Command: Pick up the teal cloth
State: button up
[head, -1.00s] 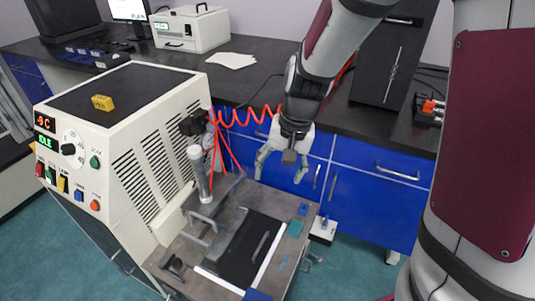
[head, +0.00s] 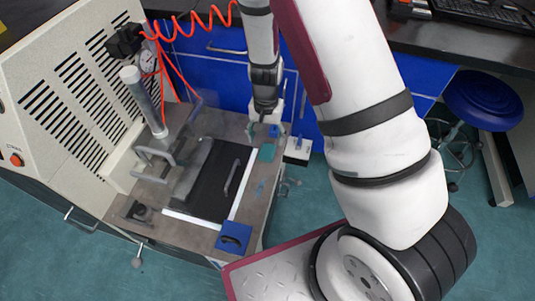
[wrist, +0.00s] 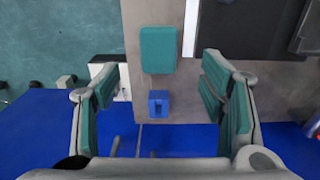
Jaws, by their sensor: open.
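The teal cloth (head: 267,152) is a small folded rectangle lying flat on the right edge of the machine's grey work table (head: 200,229). It also shows in the wrist view (wrist: 158,49), ahead of my gripper and roughly centred between the fingers. My gripper (head: 264,130) is over the back right part of the table, just behind the cloth in the head view. In the wrist view its teal-padded fingers (wrist: 165,88) are wide apart with nothing between the pads touching them. The cloth is apart from both fingers.
A small blue block (wrist: 159,104) sits close to the cloth. A black plate with a handle (head: 231,178) lies left of it, with white strips along its edges. A blue item (head: 233,237) is at the table's front corner. A blue stool (head: 483,99) stands at the right.

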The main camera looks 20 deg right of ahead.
aim_at(267, 150)
jog(key=f+b, duration=0.1)
jog(key=f, duration=0.2)
jog(key=f+b, duration=0.2)
jog(key=f, duration=0.2)
jog(key=shift+w+d+f, duration=0.15)
jog(key=shift+d, duration=0.05)
jog(key=c, duration=1.1)
jog(key=shift+r, duration=0.5)
notch_tip(267, 150, up, 3)
jog(key=shift+r+p, duration=0.1)
jog(key=shift+p, duration=0.95)
jog(key=shift+s+d+r+p, duration=0.15)
jog(key=shift+s+p, duration=0.55)
jog(key=shift+s, duration=1.95)
jog(key=shift+s+r+p, duration=0.2)
jog(key=shift+s+p, duration=0.45)
jog(key=shift+s, duration=2.05)
jog(key=shift+s+d+r+p, duration=0.15)
jog(key=shift+s+p, duration=0.55)
jog(key=shift+s, duration=1.95)
